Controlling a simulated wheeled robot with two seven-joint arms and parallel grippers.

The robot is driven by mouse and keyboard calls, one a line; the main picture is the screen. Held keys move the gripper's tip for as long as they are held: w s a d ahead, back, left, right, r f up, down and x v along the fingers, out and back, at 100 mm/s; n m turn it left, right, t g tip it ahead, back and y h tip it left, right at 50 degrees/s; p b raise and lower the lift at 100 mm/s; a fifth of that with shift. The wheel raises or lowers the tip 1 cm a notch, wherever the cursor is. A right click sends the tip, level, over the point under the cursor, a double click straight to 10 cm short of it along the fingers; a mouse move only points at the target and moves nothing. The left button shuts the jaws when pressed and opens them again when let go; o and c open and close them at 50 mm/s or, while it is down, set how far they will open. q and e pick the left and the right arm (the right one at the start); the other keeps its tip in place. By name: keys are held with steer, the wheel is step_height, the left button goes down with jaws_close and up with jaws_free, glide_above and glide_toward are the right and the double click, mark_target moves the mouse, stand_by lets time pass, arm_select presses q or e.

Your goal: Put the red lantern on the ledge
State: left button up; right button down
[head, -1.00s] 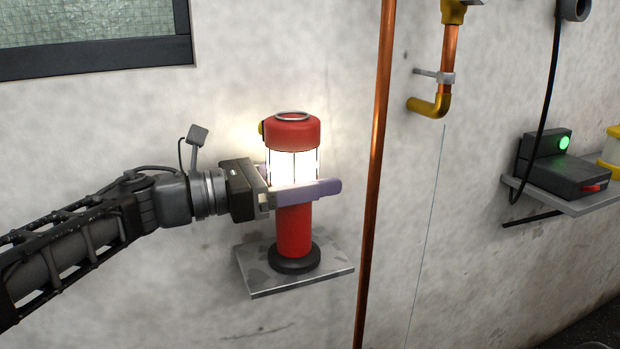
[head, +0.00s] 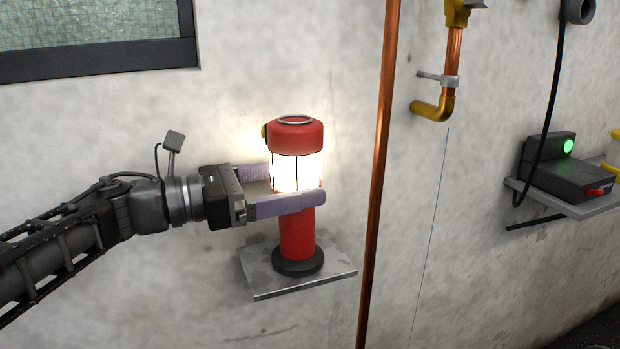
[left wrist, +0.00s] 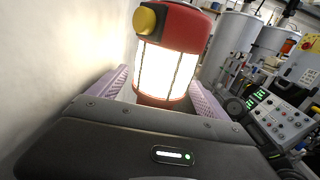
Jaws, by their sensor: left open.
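The red lantern (head: 296,232) stands upright on the small grey ledge (head: 262,284) on the wall, its black base resting on the plate. Its middle section glows white. My left gripper (head: 295,187) is open, with its purple fingers on either side of the lantern near the lower part of the glowing section. In the left wrist view the lantern (left wrist: 182,28) is just ahead between the spread fingers, with a yellow knob (left wrist: 144,20) on its side. My right gripper does not show.
A vertical copper pipe (head: 378,180) runs close to the right of the ledge. A shorter copper pipe with a brass elbow (head: 434,108) is further right. A shelf (head: 575,208) at the right holds a black device (head: 568,175) with a green light. A window (head: 90,35) is at upper left.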

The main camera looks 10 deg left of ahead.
arm_select(q)
steer(key=v, duration=0.8)
steer(key=shift+s+a, duration=0.15)
steer(key=shift+a, duration=0.05)
stand_by(1.4)
